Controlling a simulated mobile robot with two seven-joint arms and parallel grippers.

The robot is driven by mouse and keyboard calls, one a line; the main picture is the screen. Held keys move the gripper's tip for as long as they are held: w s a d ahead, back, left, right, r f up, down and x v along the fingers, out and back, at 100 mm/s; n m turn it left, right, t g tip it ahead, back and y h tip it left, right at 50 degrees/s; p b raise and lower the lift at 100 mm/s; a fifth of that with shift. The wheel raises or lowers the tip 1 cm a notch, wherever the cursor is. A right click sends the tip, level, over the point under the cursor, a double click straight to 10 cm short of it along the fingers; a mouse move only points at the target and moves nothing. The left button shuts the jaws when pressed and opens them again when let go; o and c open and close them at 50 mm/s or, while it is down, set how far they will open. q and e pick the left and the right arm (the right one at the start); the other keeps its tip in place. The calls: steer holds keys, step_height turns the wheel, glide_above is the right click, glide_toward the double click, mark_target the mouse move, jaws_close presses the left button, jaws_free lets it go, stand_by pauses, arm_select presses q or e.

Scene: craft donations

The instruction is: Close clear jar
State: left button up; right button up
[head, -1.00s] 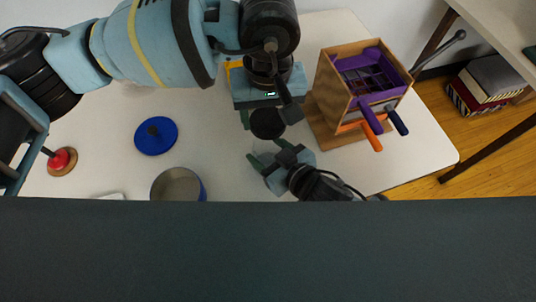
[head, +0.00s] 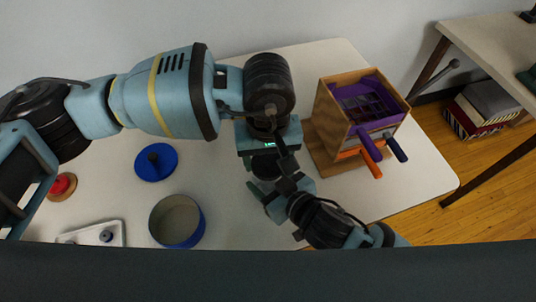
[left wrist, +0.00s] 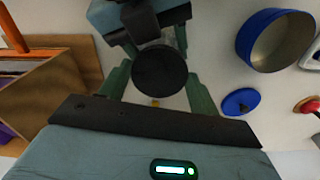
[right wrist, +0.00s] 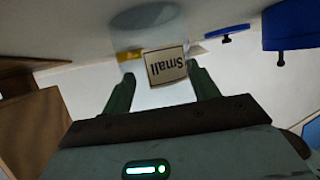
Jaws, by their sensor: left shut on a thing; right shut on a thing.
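The clear jar shows in the right wrist view (right wrist: 138,92), with a tan label reading "Small" upside down. My right gripper (right wrist: 160,90) is shut on the jar, one finger on each side. A round black lid (left wrist: 160,70) is between the fingers of my left gripper (left wrist: 160,88), which is shut on it. In the head view the lid (head: 264,167) is under my left gripper (head: 266,168), right by my right gripper (head: 270,192). The jar is mostly hidden there. I cannot tell whether lid and jar touch.
A blue pot (head: 180,238) and blue lid (head: 155,162) stand to the left, with a white tray (head: 118,228) and red-knobbed lid (head: 62,186). A wooden box (head: 335,125) with purple top and coloured handles stands close on the right.

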arm_select(q)
steer(key=shift+f, duration=0.9)
steer(key=shift+f, duration=0.55)
arm_select(e)
jaws_close()
arm_select(q)
steer(key=shift+m, duration=1.6)
steer(key=o, duration=0.9)
steer(key=shift+o, duration=0.2)
steer(key=shift+s+d, duration=0.1)
steer(key=shift+d, duration=0.05)
arm_select(e)
steer(key=shift+s+a, duration=0.1)
